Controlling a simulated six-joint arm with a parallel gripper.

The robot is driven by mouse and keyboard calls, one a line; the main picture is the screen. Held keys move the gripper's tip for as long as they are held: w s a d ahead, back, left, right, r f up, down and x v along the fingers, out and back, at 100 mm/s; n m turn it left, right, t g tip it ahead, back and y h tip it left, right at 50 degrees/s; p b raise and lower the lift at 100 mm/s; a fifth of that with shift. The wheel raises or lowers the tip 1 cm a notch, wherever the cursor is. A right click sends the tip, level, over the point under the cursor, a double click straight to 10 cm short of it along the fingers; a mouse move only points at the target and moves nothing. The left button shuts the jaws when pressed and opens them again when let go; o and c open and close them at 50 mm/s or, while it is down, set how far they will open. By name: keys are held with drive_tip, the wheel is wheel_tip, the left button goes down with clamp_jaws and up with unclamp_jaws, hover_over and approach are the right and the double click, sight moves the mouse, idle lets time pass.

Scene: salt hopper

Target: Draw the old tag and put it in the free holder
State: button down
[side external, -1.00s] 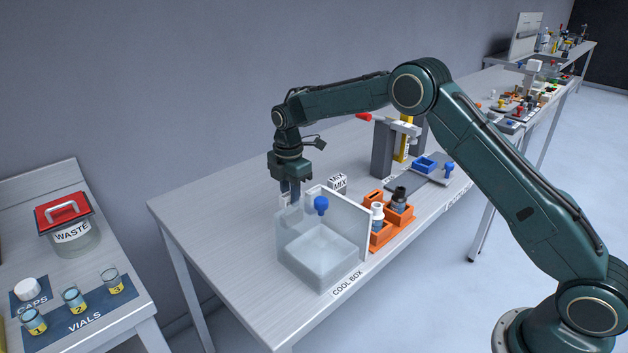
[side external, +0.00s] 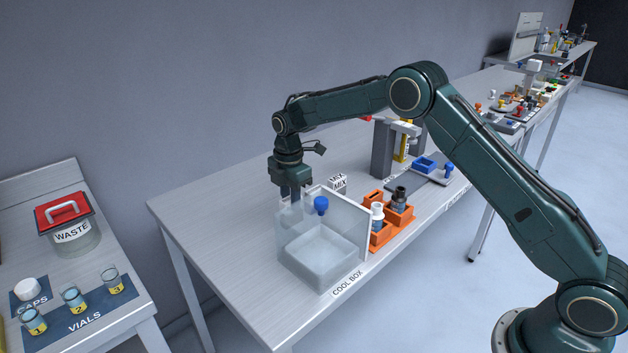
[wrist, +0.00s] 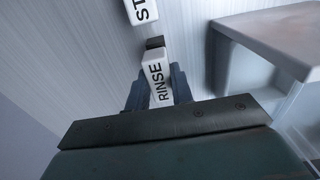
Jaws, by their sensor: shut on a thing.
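A white tag lettered RINSE (wrist: 156,72) is between the two fingers of my gripper (wrist: 158,92) in the wrist view. My gripper is shut on it. A second white tag, its lettering starting with ST (wrist: 141,10), is beyond it and cut off by the frame edge. A small dark piece (wrist: 154,43) shows between the two tags; I cannot tell if it is a holder. In the side view my gripper (side external: 290,194) points down just behind the cool box, whose wall partly hides the fingertips. White blocks lettered MIX (side external: 338,184) stand to its right.
The clear cool box (side external: 318,258), with a blue-knobbed item (side external: 321,205) at it, stands close to my gripper. Orange racks (side external: 384,235) with bottles are to its right. A grey stand (side external: 382,148) is farther back. The bench's left part is clear.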

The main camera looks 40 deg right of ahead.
drive_tip(key=shift+f, duration=0.65)
drive_tip(key=c, duration=0.7)
unclamp_jaws()
drive_tip(key=shift+o, duration=0.2)
drive_tip(key=shift+r, duration=0.15)
drive_tip(key=shift+r, duration=2.85)
drive_tip(key=shift+r, duration=0.15)
wheel_tip(320, 180, up, 14)
drive_tip(key=shift+f, duration=0.2)
